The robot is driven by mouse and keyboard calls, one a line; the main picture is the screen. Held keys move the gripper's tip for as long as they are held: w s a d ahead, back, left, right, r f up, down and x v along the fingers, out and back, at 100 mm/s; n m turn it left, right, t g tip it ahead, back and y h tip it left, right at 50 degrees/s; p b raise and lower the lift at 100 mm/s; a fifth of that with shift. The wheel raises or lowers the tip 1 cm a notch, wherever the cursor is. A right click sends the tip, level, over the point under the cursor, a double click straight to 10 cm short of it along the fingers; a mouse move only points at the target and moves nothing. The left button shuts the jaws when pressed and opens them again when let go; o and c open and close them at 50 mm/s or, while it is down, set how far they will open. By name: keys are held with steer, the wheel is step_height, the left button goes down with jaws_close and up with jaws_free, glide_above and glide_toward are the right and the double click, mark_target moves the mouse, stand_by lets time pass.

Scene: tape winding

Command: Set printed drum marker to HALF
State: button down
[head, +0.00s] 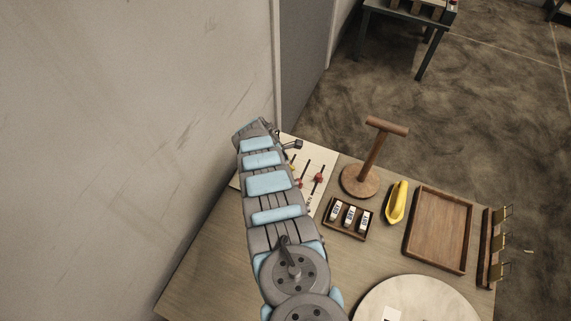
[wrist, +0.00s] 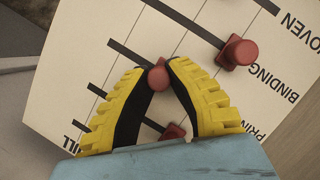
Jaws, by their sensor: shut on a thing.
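A pale board (wrist: 70,60) fills much of the wrist view, with dark slots and the printed words WOVEN, BINDING and a partly hidden PRIN. My gripper (wrist: 158,70) has its yellow fingertips shut on a red marker knob (wrist: 158,80). This knob sits on a dark slot that appears to line up with PRIN, though the fingers hide part of it. Another red knob (wrist: 234,52) stands on the BINDING slot, to the right. A third red knob (wrist: 173,132) shows lower, between the fingers. Lettering ending in ILL is at the lower left; no HALF label is readable.
In the head view, my arm covers part of the board (head: 322,158). To its right are a wooden stand (head: 361,180), a small tray of labelled blocks (head: 336,227), a yellow object (head: 396,203), an empty wooden tray (head: 411,235) and a round pale disc (head: 440,297).

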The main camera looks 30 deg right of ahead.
steer(key=shift+d+r, duration=0.15)
steer(key=shift+r, duration=0.05)
steer(key=c, duration=0.9)
jaws_free()
steer(key=shift+d, duration=0.15)
steer(key=shift+c, duration=0.2)
steer(key=shift+w+a+r, duration=0.15)
steer(key=shift+a+r, duration=0.1)
steer(key=shift+r, duration=0.3)
steer(key=shift+v, duration=0.85)
steer(key=v, duration=0.9)
steer(key=shift+a, duration=0.1)
